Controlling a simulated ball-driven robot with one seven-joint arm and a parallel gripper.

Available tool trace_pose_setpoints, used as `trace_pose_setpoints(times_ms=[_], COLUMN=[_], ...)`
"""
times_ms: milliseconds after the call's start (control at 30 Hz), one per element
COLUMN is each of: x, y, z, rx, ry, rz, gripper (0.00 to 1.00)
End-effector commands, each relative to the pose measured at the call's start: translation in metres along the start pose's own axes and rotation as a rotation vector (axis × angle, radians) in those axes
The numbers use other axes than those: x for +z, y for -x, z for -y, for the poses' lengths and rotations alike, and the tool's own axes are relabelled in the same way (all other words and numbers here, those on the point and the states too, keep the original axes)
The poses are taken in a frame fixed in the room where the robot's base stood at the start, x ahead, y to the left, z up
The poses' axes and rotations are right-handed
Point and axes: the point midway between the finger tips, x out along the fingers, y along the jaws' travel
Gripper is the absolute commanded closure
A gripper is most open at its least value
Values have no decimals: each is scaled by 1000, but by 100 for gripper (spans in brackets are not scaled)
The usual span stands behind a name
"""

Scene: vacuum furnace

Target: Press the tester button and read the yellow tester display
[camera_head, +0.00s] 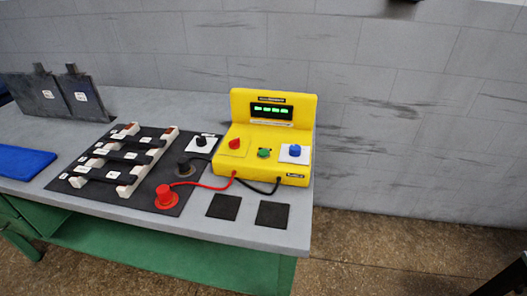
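The yellow tester (242,131) stands at the right end of the grey table, its front towards me. Its dark display (271,111) is lit with a row of small green characters, too small to read for certain. On its sloping lower face are a red knob (235,144), a green button (264,153) and a blue knob (295,150) on a white plate. Which of these is the tester button, I cannot tell for certain from labels. My gripper is not in view. Nothing touches the tester's controls.
A dark mat (150,205) with a white rack and black bars lies left. Two dark pads (272,215) lie in front. Bare floor (400,245) is right.

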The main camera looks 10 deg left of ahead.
Motion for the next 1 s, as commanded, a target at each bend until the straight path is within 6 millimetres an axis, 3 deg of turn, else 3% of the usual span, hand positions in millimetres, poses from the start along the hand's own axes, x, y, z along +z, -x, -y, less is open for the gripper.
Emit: trace_pose_setpoints(times_ms=[200,1000], x=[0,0], y=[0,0], z=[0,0], rx=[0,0], ry=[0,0], rz=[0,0], gripper=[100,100])
